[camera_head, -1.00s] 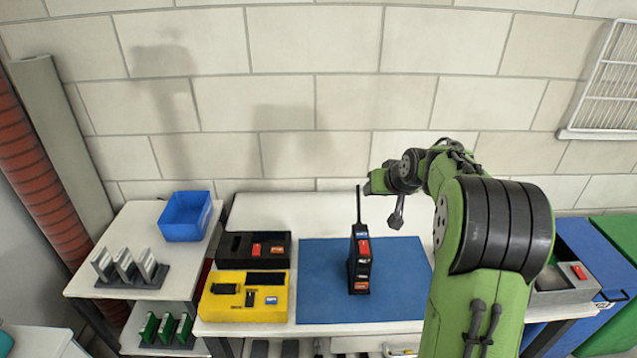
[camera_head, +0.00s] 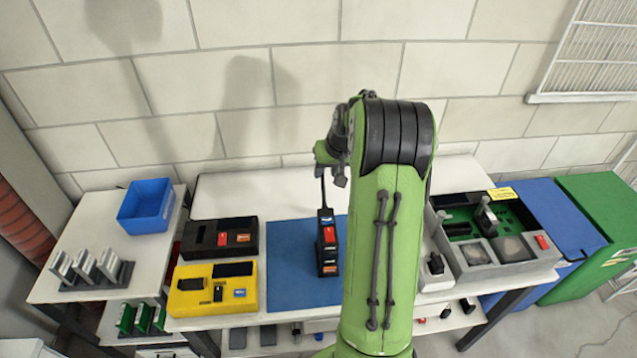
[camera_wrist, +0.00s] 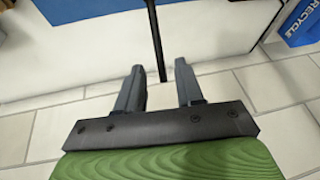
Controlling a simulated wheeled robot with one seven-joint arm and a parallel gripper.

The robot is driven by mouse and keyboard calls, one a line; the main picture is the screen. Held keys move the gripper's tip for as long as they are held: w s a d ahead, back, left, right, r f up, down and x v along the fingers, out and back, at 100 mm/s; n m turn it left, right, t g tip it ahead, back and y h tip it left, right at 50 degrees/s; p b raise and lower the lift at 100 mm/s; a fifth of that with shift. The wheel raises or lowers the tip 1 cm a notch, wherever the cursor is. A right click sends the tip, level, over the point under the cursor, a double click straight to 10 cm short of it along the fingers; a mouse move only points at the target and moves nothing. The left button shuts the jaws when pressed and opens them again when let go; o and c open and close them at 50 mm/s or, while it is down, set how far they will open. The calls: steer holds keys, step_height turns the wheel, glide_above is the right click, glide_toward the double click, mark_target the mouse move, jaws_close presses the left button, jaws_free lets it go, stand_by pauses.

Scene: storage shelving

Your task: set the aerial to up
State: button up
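The fingers are apart, with a visible gap on each side of the aerial. In the head view my arm hides most of the gripper.
A yellow case (camera_head: 212,305) and a black case (camera_head: 192,248) lie left of the mat. A blue bin (camera_head: 147,204) stands on the left side table. A grey tray (camera_head: 505,265) with a green board is at the right. My arm covers the mat's right part.

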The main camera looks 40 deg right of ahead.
mark_target(323, 178)
steer(key=x, duration=0.7)
steer(key=shift+w+f+b, duration=0.1)
steer(key=shift+f+b, duration=0.1)
steer(key=shift+b, duration=0.2)
steer(key=shift+c, duration=0.2)
jaws_close()
